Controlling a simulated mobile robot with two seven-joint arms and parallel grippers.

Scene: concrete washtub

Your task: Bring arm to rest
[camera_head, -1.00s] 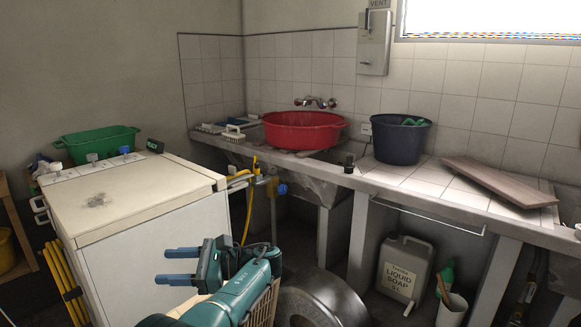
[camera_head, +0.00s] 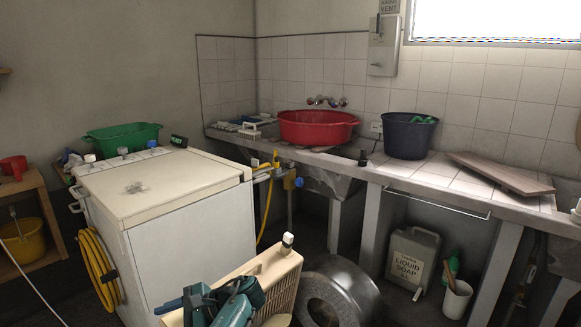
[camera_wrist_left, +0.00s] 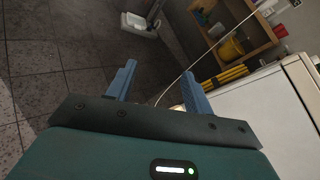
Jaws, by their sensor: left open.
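My left gripper (camera_wrist_left: 160,85) shows in the left wrist view with its two blue fingers apart and nothing between them. Beyond the fingers are the dark tiled floor and the side of the white washing machine. In the head view my left gripper (camera_head: 180,302) is low in the picture, in front of the beige ribbed panel, with only part of a blue finger showing. My right gripper is not in either view.
The white machine (camera_head: 170,200) stands at the left, a yellow hose (camera_head: 97,268) on its side. The beige panel (camera_head: 262,275) and a metal drum (camera_head: 338,292) are close to my arm. The concrete counter (camera_head: 440,187) holds a red basin (camera_head: 316,128) and dark bucket (camera_head: 408,136).

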